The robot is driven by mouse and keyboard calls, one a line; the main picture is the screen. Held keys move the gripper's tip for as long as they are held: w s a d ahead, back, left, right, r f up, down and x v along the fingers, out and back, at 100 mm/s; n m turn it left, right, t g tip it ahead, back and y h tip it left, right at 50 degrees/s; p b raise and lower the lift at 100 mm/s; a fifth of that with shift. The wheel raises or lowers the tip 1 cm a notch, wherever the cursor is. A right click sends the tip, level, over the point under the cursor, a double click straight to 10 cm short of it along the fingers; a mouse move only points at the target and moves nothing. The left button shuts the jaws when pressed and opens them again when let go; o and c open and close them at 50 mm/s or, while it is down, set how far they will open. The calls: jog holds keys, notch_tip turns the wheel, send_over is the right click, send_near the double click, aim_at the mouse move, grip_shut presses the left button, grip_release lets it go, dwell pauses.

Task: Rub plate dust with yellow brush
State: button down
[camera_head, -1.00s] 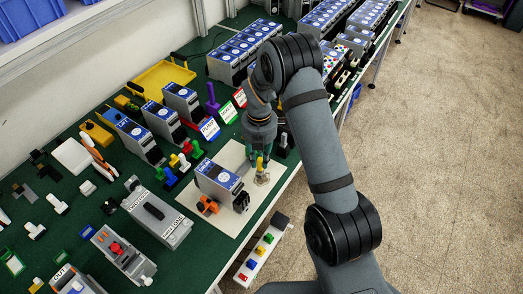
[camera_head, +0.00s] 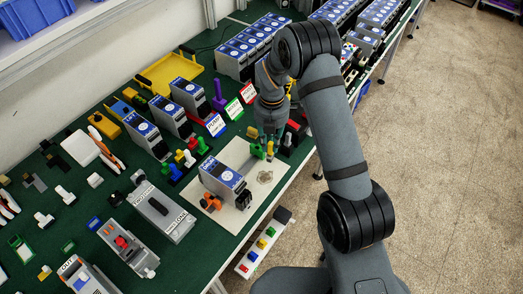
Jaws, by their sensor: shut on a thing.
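My gripper (camera_head: 269,137) points down over the far right part of the pale plate (camera_head: 238,152). It is shut on the small yellow brush (camera_head: 270,150), whose lower end shows below the fingers. A green piece (camera_head: 256,150) shows just left of the brush; I cannot tell what it belongs to. A greyish dust patch (camera_head: 265,177) lies on the plate, nearer the front than the brush. The brush appears apart from the patch.
A grey soft starter unit (camera_head: 222,180) with a blue top stands on the plate, left of the dust. Coloured pegs (camera_head: 190,155) and label cards (camera_head: 233,109) stand behind.

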jog(key=shift+r+p, duration=0.9)
jog(key=shift+r, duration=0.6)
